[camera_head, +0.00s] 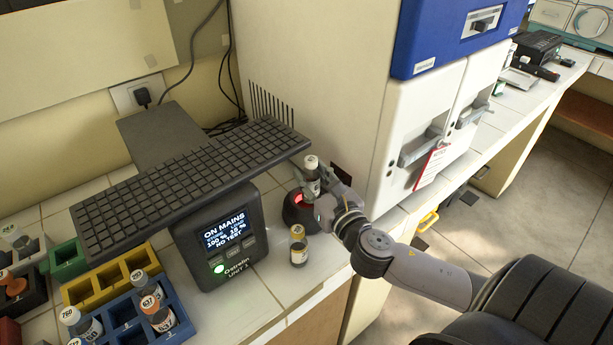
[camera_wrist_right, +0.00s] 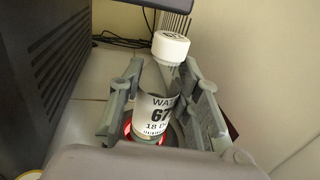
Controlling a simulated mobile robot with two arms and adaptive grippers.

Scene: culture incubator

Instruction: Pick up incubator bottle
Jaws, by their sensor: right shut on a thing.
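A bottle with a white cap and a white-and-dark label (camera_head: 311,172) is between the fingers of my right gripper (camera_head: 325,187). In the right wrist view the bottle (camera_wrist_right: 157,112) stands roughly upright between the two grey fingers (camera_wrist_right: 165,115), which are shut on it. Below the bottle is a round dark device with a red glowing ring (camera_head: 299,203). I cannot tell whether the bottle still touches that device. The lower part of the bottle is partly hidden by the gripper. My left gripper is not in view.
A bottle with an orange-yellow cap (camera_head: 298,246) stands on the counter in front of the dark device. A black unit with a lit display (camera_head: 222,240) bears a wide ridged dark panel (camera_head: 190,178). A blue rack (camera_head: 122,312) holds several bottles. The tall cream cabinet (camera_head: 310,75) stands behind.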

